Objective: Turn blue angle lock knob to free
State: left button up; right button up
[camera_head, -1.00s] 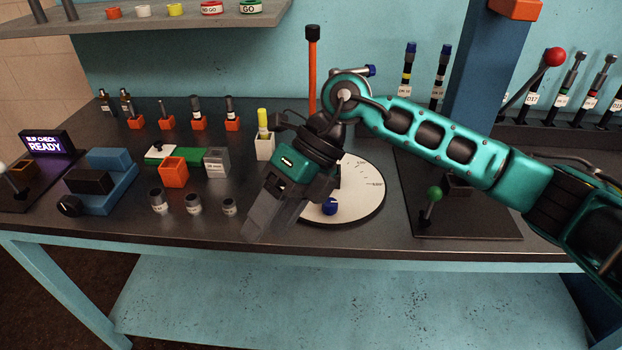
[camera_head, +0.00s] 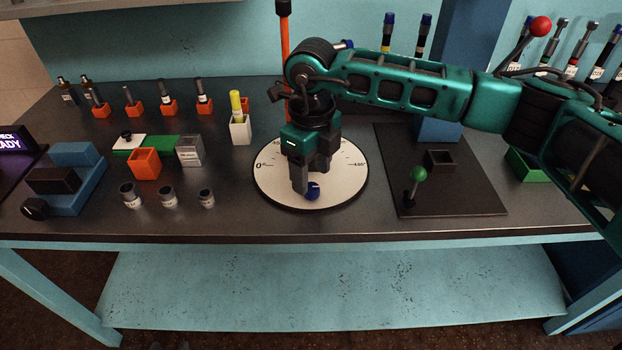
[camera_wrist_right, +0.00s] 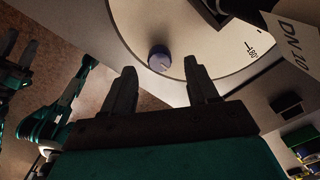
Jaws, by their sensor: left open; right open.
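The blue angle lock knob (camera_head: 313,191) sits at the front of a round white angle plate (camera_head: 345,190) marked with degrees. My right gripper (camera_head: 306,184) is over the plate, pointing down, with its fingers at the knob and partly covering it. In the right wrist view, the knob (camera_wrist_right: 159,59) has a pale mark on its face and appears between and just beyond the open fingertips (camera_wrist_right: 160,68). I cannot tell whether a finger touches it. My left gripper (camera_wrist_right: 20,48) shows open and empty at the left edge of the right wrist view, away from the plate.
An orange post (camera_head: 285,45) rises behind the plate. A white holder with a yellow piece (camera_head: 240,128) and small grey cups (camera_head: 168,197) stand to the left. A green-knobbed lever (camera_head: 418,175) stands on a dark panel to the right. The bench front is clear.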

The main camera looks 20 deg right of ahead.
aim_at(311, 186)
jog(key=shift+f, duration=1.6)
jog(key=c, duration=1)
